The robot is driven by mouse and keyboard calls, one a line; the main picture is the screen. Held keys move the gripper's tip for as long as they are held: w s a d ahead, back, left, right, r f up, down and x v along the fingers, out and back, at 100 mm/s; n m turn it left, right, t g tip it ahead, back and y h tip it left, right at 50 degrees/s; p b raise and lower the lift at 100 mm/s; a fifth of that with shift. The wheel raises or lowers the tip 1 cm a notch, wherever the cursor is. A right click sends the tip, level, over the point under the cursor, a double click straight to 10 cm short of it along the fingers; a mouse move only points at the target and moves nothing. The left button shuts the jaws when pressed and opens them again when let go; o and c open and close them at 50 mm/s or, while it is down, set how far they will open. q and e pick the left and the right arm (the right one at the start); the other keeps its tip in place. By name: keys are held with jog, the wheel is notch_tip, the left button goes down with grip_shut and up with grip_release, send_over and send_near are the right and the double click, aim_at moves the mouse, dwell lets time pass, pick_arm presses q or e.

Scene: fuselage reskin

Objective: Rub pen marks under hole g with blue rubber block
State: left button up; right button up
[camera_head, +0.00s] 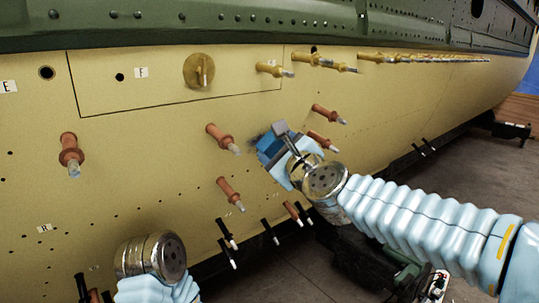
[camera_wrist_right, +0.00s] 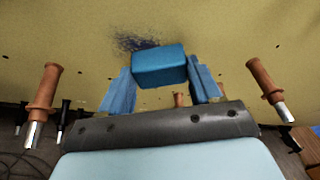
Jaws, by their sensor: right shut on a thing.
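The blue rubber block (camera_head: 268,146) is held between the two blue fingers of my right gripper (camera_head: 284,154), against or very near the yellow skin panel. In the right wrist view the block (camera_wrist_right: 159,66) sits between the fingertips (camera_wrist_right: 160,80). The pen marks (camera_wrist_right: 132,43) are a dark scribbled smudge on the panel, just beyond the block's upper edge; the block hides part of them. A small pale label, perhaps G (camera_head: 271,62), is above, partly covered by a gold fastener. I cannot make out its letter.
Copper-coloured fasteners stick out around the block, one to its left (camera_head: 221,138) and others to its right (camera_head: 326,114). A gold disc fastener (camera_head: 199,70) and a row of gold pins (camera_head: 420,58) stand above. Black pins (camera_head: 227,233) protrude below.

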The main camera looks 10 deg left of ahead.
jog(key=shift+w+d+b, duration=0.3)
jog(key=shift+w+d, duration=0.5)
jog(key=shift+w, duration=0.15)
jog(key=shift+s+a+r+p, duration=0.1)
jog(key=shift+s+a+p, duration=0.55)
jog(key=shift+s+a, duration=0.65)
jog(key=shift+s+a+p, duration=0.25)
jog(key=shift+s+a, duration=0.5)
jog(key=shift+s, duration=0.3)
jog(key=shift+s+a+p, duration=0.2)
jog(key=shift+s+a, duration=0.5)
jog(key=shift+s, duration=0.3)
jog(key=shift+s+d+f, duration=0.1)
jog(key=shift+d+f, duration=0.1)
jog(key=shift+s+d+f+b, duration=0.2)
jog(key=shift+s+d+b, duration=0.35)
jog(key=shift+d, duration=0.2)
jog(key=shift+s+d+f+b, duration=0.25)
jog(key=shift+s+d+b, duration=0.25)
jog(key=shift+d, duration=0.25)
jog(key=shift+s+d+f+b, duration=0.2)
jog(key=shift+s+d+b, duration=0.3)
jog(key=shift+d, duration=0.25)
